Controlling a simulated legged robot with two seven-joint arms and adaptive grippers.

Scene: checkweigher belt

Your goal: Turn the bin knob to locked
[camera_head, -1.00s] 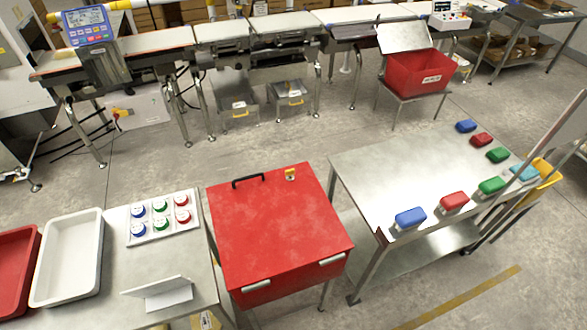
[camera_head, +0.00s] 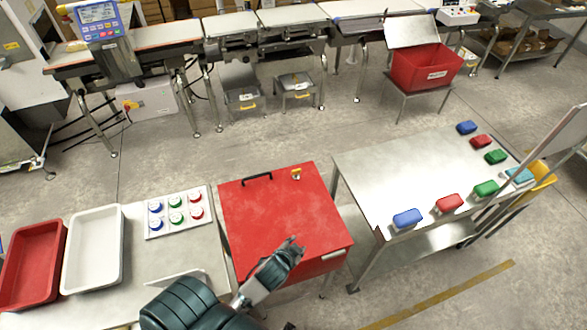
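The red bin (camera_head: 262,214) stands in the middle with its flat lid closed. A small yellow knob (camera_head: 296,174) sits on a pale plate near the lid's back right corner; its exact angle is too small to tell. A black handle (camera_head: 257,179) is at the lid's back left. My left gripper (camera_head: 297,245) is over the lid's front right part, well short of the knob and apart from it. Its fingertips look spread, with nothing between them. My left arm hides part of the bin's front and one front latch. My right gripper is not in view.
Left of the bin, a table (camera_head: 143,265) holds a white tray (camera_head: 93,250), a red tray (camera_head: 32,265) and a button panel (camera_head: 178,212). On the right, a steel table (camera_head: 400,175) carries several coloured blocks. The conveyor (camera_head: 235,27) runs along the back.

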